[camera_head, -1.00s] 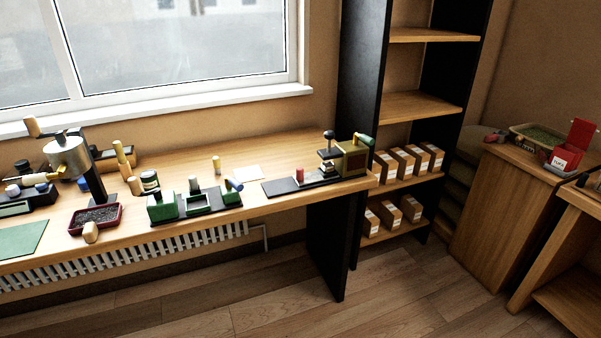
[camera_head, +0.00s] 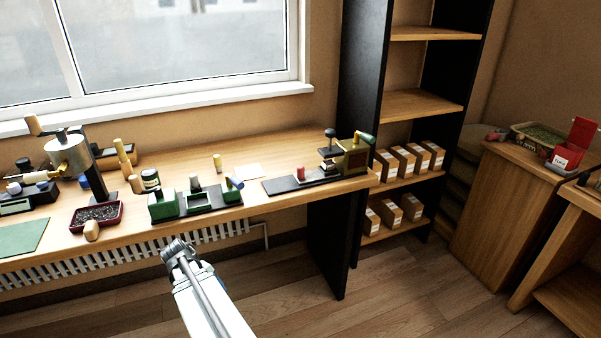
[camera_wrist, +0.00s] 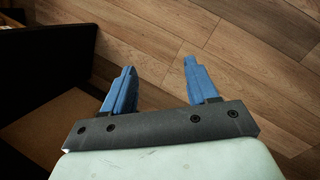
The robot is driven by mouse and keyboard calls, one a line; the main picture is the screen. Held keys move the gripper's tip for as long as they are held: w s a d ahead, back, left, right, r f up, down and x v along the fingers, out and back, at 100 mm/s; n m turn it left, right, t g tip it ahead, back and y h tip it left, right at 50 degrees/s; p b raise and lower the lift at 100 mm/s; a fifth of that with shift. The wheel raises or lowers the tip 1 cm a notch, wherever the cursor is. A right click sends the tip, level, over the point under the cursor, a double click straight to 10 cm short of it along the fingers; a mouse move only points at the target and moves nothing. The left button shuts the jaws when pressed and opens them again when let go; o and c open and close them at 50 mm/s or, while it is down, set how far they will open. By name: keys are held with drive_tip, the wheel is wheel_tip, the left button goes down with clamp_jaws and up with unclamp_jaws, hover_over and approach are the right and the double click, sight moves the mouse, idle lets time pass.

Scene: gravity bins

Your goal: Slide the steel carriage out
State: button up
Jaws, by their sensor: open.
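A fixture with a dark base plate (camera_head: 285,185) sits at the right end of the wooden bench. A low grey metal piece (camera_head: 318,177), which looks like the steel carriage, lies on the plate beside a brass-coloured block (camera_head: 352,160). A red knob (camera_head: 301,172) stands on its left part. A black-knobbed post (camera_head: 329,143) and a green handle (camera_head: 364,137) are at the block. My gripper (camera_head: 178,245) is in front of the bench, left of the fixture and apart from it. The wrist view shows its blue fingers (camera_wrist: 158,65) spread and empty above the floor.
A green-blocked fixture (camera_head: 196,201) stands left of the dark plate, with a red tray (camera_head: 97,216) farther left. A shelf unit with cartons (camera_head: 398,160) is at the right. The floor before the bench is clear.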

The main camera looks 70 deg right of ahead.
drive_tip(key=s+d+r+m+h, duration=0.1)
drive_tip(key=s+d+r, duration=0.1)
drive_tip(key=d+r, duration=0.55)
drive_tip(key=s+d+r+m, duration=0.1)
drive_tip(key=s+d+r, duration=0.1)
drive_tip(key=d+r, duration=0.55)
wheel_tip(320, 180, up, 20)
drive_tip(key=f+m+t+y, duration=0.1)
drive_tip(key=m+t+y, duration=0.2)
drive_tip(key=m, duration=0.5)
hover_over(300, 166)
wheel_tip(300, 166, down, 13)
drive_tip(key=shift+s+d+f, duration=0.1)
drive_tip(key=shift+c, duration=0.3)
clamp_jaws()
